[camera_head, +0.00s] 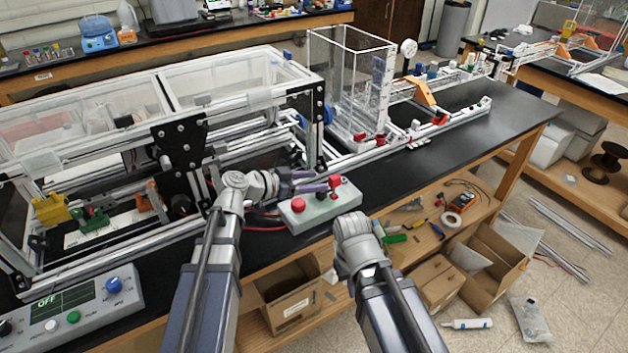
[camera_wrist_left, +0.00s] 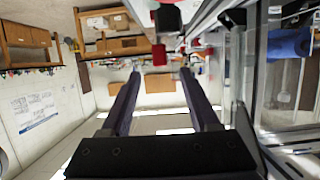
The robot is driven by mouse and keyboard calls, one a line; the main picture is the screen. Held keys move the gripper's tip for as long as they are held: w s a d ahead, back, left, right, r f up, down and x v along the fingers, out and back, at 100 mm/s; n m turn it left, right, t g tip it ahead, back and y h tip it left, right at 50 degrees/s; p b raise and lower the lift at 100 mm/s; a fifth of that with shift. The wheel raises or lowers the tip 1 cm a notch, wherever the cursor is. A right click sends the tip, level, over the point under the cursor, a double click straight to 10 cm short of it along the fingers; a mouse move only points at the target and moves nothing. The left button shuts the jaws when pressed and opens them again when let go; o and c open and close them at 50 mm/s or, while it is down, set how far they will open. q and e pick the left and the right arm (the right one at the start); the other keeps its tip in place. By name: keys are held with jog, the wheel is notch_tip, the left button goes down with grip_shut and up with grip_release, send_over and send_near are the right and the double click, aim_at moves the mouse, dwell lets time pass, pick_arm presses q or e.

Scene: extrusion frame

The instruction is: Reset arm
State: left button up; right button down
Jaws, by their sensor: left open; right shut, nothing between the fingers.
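My left gripper (camera_head: 325,182) reaches rightward beside the back of a small grey-green box (camera_head: 320,208) with red buttons (camera_head: 298,204). Its two dark purple fingers are spread with nothing held between them. In the left wrist view the open fingers (camera_wrist_left: 160,73) point away from the camera, with red parts beyond and above the tips. Whether the fingers touch the box I cannot tell. My right gripper (camera_head: 352,228) is lower, in front of the bench edge; it is shut and empty, and its fingertips are hard to make out behind the wrist.
A large extrusion frame (camera_head: 180,135) with clear panels stands close left of my left arm. A clear tank (camera_head: 350,85) and a rail stand behind. A control panel (camera_head: 75,312) reading OFF lies at lower left. The black bench (camera_head: 470,130) is clear at right.

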aim_at(327, 209)
dwell(0.3)
pick_arm(q)
jog(key=s+d+f+n+g+y, duration=0.2)
jog(key=s+d+f+g+y, duration=0.35)
jog(key=s+f, duration=0.65)
jog(key=s+a+f+n+g+y, duration=0.2)
jog(key=s+a+n+y, duration=0.3)
jog(key=s, duration=0.5)
jog(key=shift+s+a+f+g+y, duration=0.15)
jog(key=shift+s+a+g+y, duration=0.3)
jog(key=shift+y, duration=0.7)
jog(key=shift+w+d, duration=0.15)
jog(key=shift+w, duration=0.05)
dwell(0.5)
